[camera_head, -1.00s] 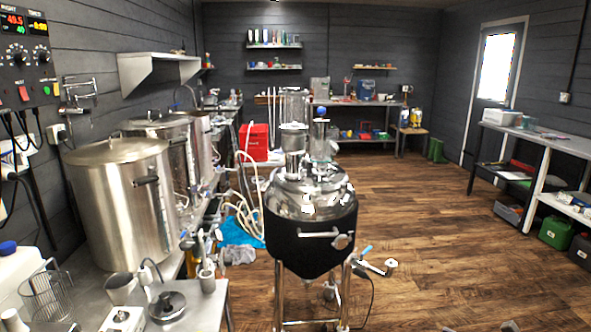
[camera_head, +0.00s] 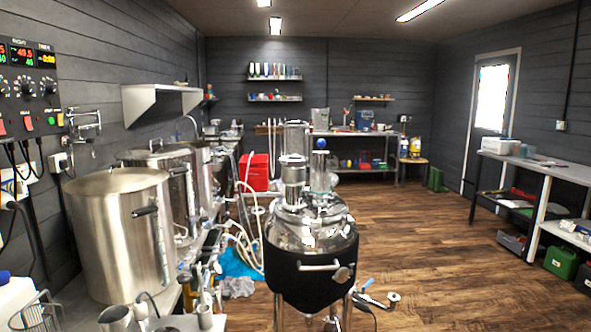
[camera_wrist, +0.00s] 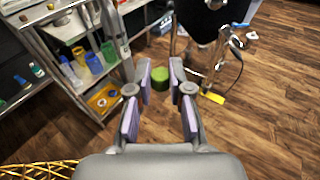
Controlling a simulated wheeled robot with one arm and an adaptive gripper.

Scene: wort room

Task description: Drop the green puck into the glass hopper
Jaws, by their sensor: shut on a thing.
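The green puck (camera_wrist: 160,79) is in the wrist view, between the purple-padded fingers of my gripper (camera_wrist: 160,72). The fingers are shut on its two sides and hold it above the floor. A clear glass cylinder (camera_head: 296,139) stands upright on the steel-topped vessel in the middle of the head view; it looks like the glass hopper. A shorter glass piece with a blue ball (camera_head: 321,143) above it stands just to its right. My gripper does not show in the head view.
Large steel kettles (camera_head: 118,235) line the left bench. A metal rack (camera_wrist: 85,60) with bottles and a yellow tray stands left in the wrist view. A cable and a yellow item (camera_wrist: 214,98) lie near the vessel's legs. Wood floor right of the vessel (camera_head: 440,260) is mostly open.

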